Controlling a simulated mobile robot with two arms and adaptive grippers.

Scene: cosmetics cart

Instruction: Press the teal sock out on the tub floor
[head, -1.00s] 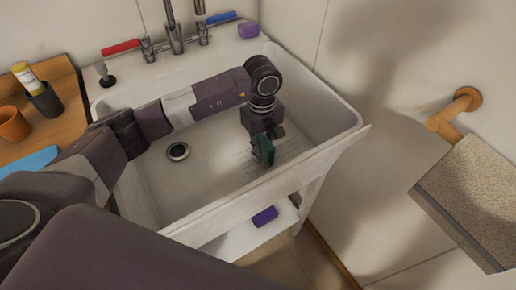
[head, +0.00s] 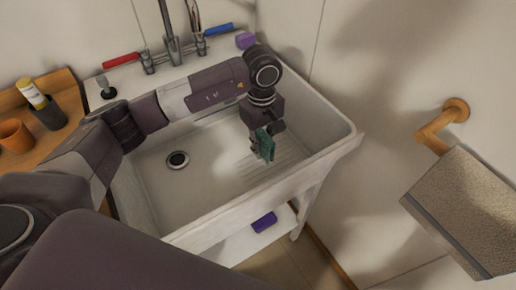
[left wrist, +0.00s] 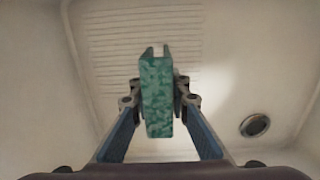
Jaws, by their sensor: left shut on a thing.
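The teal sock (head: 266,146) is a mottled green upright piece held in my left gripper (head: 262,138) inside the white tub (head: 205,227). In the left wrist view the sock (left wrist: 157,95) sits between the two fingers (left wrist: 158,108), which are closed on its sides. The sock hangs over the ribbed part of the tub floor (head: 218,175). I cannot tell whether its lower end touches the floor. My right gripper is not in view.
The drain (head: 178,160) is left of the sock. Taps with a red lever (head: 121,60) and a blue lever (head: 218,30) stand behind. A purple block (head: 245,40) is on the back rim, and another purple item (head: 264,222) lies on the shelf below.

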